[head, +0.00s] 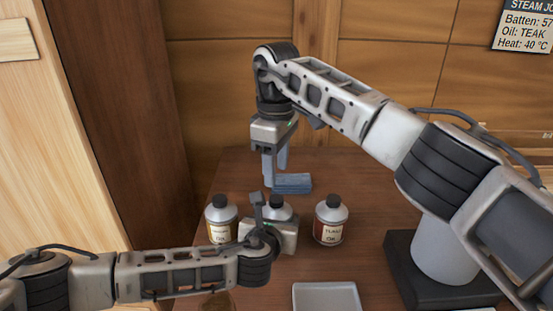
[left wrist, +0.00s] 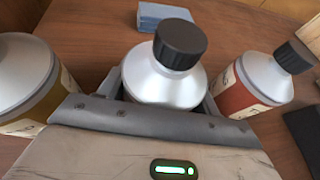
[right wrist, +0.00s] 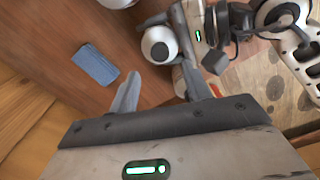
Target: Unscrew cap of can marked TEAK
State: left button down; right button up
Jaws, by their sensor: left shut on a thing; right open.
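Three silver-shouldered cans with black caps stand in a row on the table. The left can (head: 221,218) has a yellow label, and the right can (head: 330,219) a red label whose word is too small to read surely. The middle can (left wrist: 165,80) is upright, its black cap (left wrist: 180,44) on, its label hidden by my left gripper. My left gripper (head: 268,222) is shut around this can's body. My right gripper (head: 275,171) points down, open and empty, above and behind the middle can, apart from its cap. Its spread fingers show in the right wrist view (right wrist: 160,92).
A blue block (head: 292,183) lies behind the cans, close to my right fingers. A pale tray (head: 326,297) lies at the front. A grey cylinder on a dark base (head: 442,258) stands at right. A wall sign (head: 524,27) reads "Oil: TEAK".

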aim_at(277, 198)
notch_tip(277, 198, down, 7)
dwell(0.3)
jog(key=shift+c, duration=0.2)
